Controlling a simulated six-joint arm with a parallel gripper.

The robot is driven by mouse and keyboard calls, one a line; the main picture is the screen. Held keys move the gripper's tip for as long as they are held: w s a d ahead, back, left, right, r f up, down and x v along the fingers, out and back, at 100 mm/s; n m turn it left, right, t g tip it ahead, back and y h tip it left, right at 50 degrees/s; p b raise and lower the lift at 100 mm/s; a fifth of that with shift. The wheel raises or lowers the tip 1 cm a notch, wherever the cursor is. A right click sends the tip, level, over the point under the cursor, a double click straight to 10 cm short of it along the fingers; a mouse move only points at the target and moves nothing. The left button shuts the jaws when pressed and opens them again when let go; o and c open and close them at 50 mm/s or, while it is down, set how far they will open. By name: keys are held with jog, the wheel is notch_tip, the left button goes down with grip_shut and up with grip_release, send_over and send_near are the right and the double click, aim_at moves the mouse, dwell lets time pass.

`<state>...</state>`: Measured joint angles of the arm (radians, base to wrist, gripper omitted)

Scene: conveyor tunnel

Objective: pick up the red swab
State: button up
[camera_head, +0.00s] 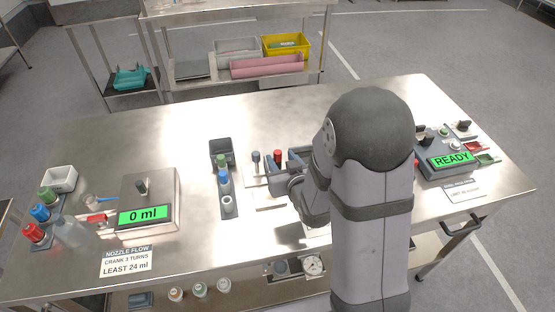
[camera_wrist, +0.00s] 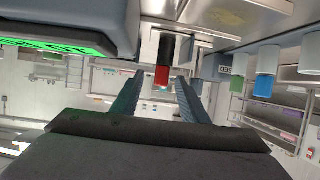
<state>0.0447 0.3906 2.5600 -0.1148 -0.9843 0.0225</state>
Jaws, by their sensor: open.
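In the wrist view, which is upside down, the red swab (camera_wrist: 162,76) appears between the two fingertips (camera_wrist: 160,86). The jaws are open with space on both sides of it. I cannot tell whether it is within the fingers or just beyond them. My arm hides part of the holder's right side.
A dark-topped item (camera_head: 256,157) stands just left of the red swab. A dark rack (camera_head: 229,208) with green, blue and white pieces lies further left. The 0 ml device (camera_head: 165,188) is at left, the READY device (camera_head: 432,168) at right. The table's back middle is clear.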

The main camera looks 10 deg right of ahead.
aim_at(275, 151)
jog(key=shift+w, duration=0.1)
jog(key=shift+r+p+x, duration=0.2)
jog(key=shift+p+x, duration=1.05)
jog(key=shift+x, duration=2.4)
jog(key=shift+a, duration=0.15)
grip_shut()
